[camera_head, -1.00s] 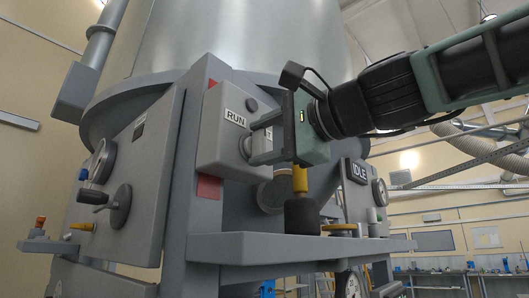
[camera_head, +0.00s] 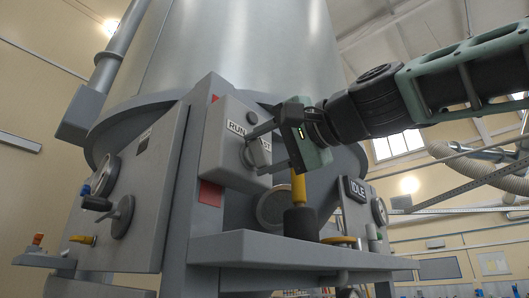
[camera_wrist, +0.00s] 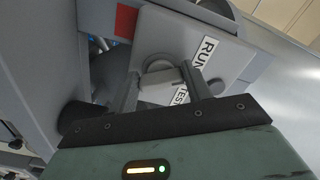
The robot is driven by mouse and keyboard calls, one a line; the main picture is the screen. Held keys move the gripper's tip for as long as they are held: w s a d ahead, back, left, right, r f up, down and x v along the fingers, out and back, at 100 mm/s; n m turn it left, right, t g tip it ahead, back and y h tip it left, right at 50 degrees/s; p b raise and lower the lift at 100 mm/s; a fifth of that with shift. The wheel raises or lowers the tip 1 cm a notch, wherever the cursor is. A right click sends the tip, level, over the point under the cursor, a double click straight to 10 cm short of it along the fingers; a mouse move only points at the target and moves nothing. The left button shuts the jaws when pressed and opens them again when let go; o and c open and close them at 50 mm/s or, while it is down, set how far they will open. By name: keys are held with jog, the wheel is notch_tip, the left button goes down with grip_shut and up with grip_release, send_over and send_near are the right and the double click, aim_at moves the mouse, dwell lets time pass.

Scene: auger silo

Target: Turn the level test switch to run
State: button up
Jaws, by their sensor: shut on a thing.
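The level test switch is a round grey knob with a raised grip (camera_wrist: 160,77) on a grey box (camera_head: 225,155). A RUN label (camera_head: 236,128) is on the box above the knob. A second label, partly hidden by a finger, reads "ST" at its end; it also shows in part in the wrist view (camera_wrist: 180,97). My gripper (camera_head: 256,153) is shut on the switch grip, with one finger on each side. It is tilted relative to the box. The fingers hide part of the knob, so I cannot tell exactly which label it points to.
A yellow post with a black base (camera_head: 299,220) stands on the grey ledge (camera_head: 270,248) just below my gripper. An IDLE sign (camera_head: 355,190) is to the right. A panel with handwheels and levers (camera_head: 120,200) is on the left.

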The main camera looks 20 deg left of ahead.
dwell(0.3)
jog(key=o, duration=1)
jog(key=shift+b+v, duration=4.25)
jog(key=shift+v, duration=4.45)
jog(key=shift+f, duration=0.1)
